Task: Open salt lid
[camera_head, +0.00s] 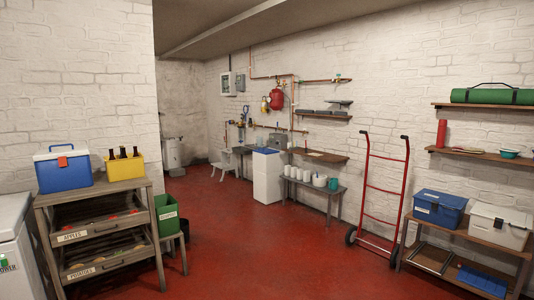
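A white upright cabinet (267,180) stands on the floor near the far wall, left of the middle of the room. It looks like a water softener, and its top shows a blue part (266,151) that may be the salt lid. It is too small and far off to tell whether the lid is shut. No writing for salt can be read on it. My gripper is not in view.
A wooden rack (148,205) with a blue cooler (63,170) stands at the left, a green bin (167,214) beside it. A low bench (335,191) with white pots and a red hand truck (384,185) line the right wall. The middle red floor is clear.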

